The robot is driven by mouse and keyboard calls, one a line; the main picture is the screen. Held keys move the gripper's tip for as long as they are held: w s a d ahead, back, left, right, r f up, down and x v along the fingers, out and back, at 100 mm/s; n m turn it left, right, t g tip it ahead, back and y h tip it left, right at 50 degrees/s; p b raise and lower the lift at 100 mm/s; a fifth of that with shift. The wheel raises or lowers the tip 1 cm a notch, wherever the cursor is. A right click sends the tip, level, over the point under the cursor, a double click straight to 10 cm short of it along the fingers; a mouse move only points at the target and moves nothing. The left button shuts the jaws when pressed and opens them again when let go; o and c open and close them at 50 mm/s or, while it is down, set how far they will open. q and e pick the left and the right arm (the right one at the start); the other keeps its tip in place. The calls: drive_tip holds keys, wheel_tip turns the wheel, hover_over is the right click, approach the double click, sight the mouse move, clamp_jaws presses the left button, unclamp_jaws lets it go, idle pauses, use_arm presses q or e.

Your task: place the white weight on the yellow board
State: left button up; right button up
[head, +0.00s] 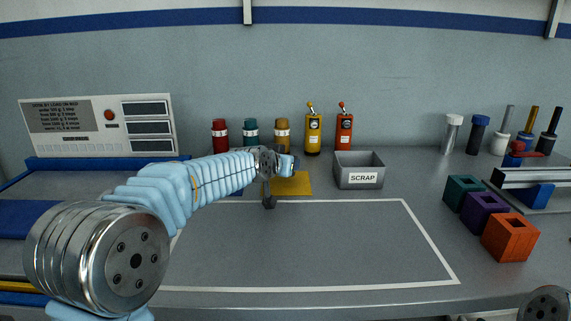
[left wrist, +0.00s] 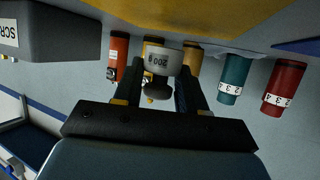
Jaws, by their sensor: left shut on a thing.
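The white weight (left wrist: 161,61), marked 200 g, is held between the fingers of my left gripper (left wrist: 160,70) in the left wrist view. In the head view my left gripper (head: 269,202) points down at the near left edge of the yellow board (head: 293,187), and the weight is hidden there. The yellow board also fills the top of the left wrist view (left wrist: 190,15). I cannot tell whether the weight touches it. My right gripper is out of view.
A grey SCRAP bin (head: 358,170) stands right of the board. Teal, purple and orange blocks (head: 510,238) sit at right. The white-outlined area (head: 330,245) is clear.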

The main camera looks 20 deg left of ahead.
use_arm(q)
drive_tip(key=shift+r, duration=0.1)
drive_tip(key=shift+f+b, duration=0.55)
drive_tip(key=shift+f, duration=0.05)
drive_tip(key=o, duration=1.2)
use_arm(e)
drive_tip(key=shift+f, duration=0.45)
use_arm(q)
drive_tip(key=shift+f, duration=0.1)
